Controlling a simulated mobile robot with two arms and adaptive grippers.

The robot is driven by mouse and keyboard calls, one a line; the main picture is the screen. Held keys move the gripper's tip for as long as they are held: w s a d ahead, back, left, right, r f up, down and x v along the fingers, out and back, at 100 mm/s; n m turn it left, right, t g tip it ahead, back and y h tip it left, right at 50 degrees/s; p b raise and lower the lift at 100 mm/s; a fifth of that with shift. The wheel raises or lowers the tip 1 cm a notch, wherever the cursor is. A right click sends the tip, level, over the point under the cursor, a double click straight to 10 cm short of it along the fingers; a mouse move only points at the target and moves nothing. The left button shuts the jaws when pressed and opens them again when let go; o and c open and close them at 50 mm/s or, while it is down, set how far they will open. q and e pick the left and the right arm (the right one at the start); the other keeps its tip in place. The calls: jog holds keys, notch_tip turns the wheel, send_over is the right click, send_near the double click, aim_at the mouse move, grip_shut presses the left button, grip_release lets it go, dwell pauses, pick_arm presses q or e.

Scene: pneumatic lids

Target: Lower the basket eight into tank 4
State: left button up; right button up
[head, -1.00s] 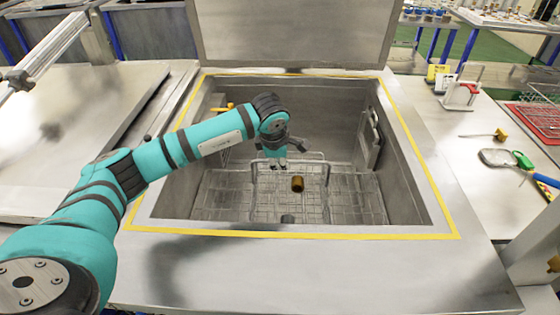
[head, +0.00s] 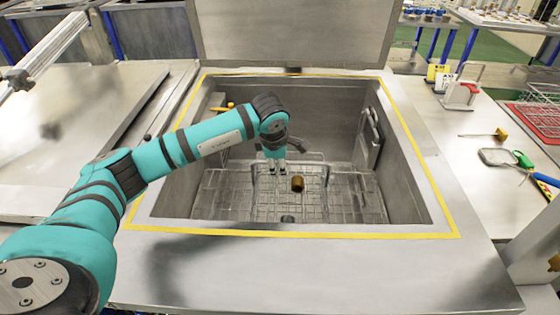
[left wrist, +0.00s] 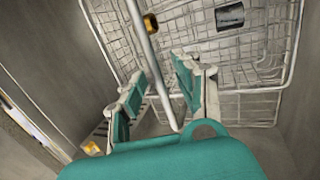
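The wire basket (head: 345,202) sits low in the open steel tank (head: 318,103), which has a yellow line around its rim. Its mesh also shows in the left wrist view (left wrist: 262,45). A brown cylinder (head: 297,184) and a dark piece (head: 287,219) lie in it. My left gripper (head: 277,171) is inside the tank at the basket's raised handle. In the left wrist view its fingers (left wrist: 160,92) are apart, with the handle bar (left wrist: 147,48) running between them and a gap visible. No number is readable on basket or tank. My right gripper is not in view.
The tank's raised lid (head: 292,35) stands behind the opening. A flat steel cover (head: 75,125) is at left. The bench at right holds a red tray (head: 540,122), a green-handled tool (head: 523,160) and a mesh scoop (head: 497,157).

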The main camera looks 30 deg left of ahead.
pick_arm(q)
jog(key=w+p+v, duration=0.2)
jog(key=p+v, duration=0.1)
jog(key=v, duration=0.8)
jog(key=w+a+r+p+v, duration=0.1)
jog(key=p+v, duration=0.3)
jog(key=v, duration=0.8)
jog(key=shift+w+r, duration=0.4)
jog(key=shift+w, duration=0.15)
jog(key=shift+d, duration=0.15)
